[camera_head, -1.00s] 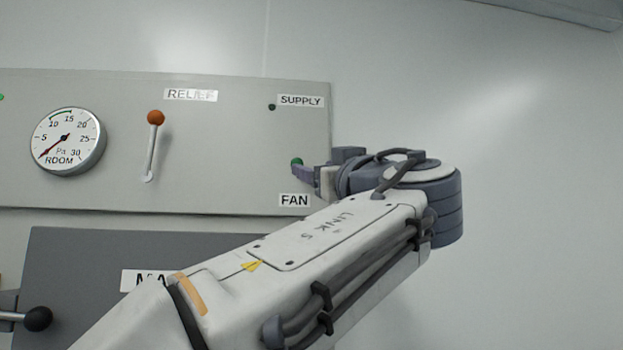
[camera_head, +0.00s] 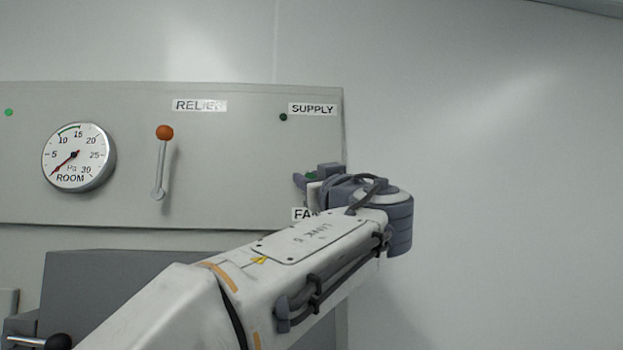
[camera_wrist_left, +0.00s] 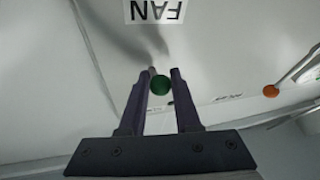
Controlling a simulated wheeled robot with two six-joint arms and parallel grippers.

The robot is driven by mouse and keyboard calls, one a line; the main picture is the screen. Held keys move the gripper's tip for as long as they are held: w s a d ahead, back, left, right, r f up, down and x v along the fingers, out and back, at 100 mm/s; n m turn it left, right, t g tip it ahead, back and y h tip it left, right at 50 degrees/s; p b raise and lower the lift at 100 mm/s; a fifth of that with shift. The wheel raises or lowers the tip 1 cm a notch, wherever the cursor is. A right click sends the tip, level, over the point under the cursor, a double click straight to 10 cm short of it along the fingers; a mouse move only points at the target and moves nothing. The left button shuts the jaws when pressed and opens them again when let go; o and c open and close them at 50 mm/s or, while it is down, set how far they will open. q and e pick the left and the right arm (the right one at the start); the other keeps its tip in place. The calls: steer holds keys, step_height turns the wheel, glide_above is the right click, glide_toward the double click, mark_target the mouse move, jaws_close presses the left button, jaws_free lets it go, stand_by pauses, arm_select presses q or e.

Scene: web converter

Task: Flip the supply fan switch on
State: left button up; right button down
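The supply fan switch (camera_wrist_left: 160,85) is a short lever with a green knob, next to the FAN label (camera_wrist_left: 156,11). In the head view its green knob (camera_head: 311,175) is partly hidden by my left gripper (camera_head: 304,181). In the left wrist view, the fingers of my left gripper (camera_wrist_left: 160,73) stand apart, one on each side of the knob, with very little room. I cannot tell whether they touch it. The lamp (camera_head: 283,117) beside the SUPPLY label (camera_head: 312,109) looks dark green. My right gripper is not in view.
To the left on the same grey panel (camera_head: 230,150) are a relief lever with an orange knob (camera_head: 165,132) and a round pressure gauge (camera_head: 73,157). A lever with a black knob (camera_head: 58,342) is at the lower left. The wall to the right is bare.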

arm_select(q)
jaws_close()
steer(key=shift+s+r+g+p, duration=0.1)
steer(key=shift+r+g+p, duration=0.4)
steer(key=shift+p, duration=0.35)
steer(key=r+g+h+p, duration=0.1)
steer(key=p, duration=0.2)
steer(key=m+g+h+p, duration=0.1)
steer(key=g+p, duration=0.1)
steer(key=p, duration=0.1)
steer(key=shift+s+r, duration=0.15)
steer(key=shift+r, duration=0.25)
steer(key=shift+m+g+h+p, duration=0.3)
steer(key=shift+g+h+p, duration=0.1)
steer(key=shift+p, duration=0.2)
steer(key=shift+r+g+p, duration=0.1)
steer(key=shift+g+p, duration=0.3)
steer(key=shift+g, duration=0.1)
steer(key=shift+h, duration=0.3)
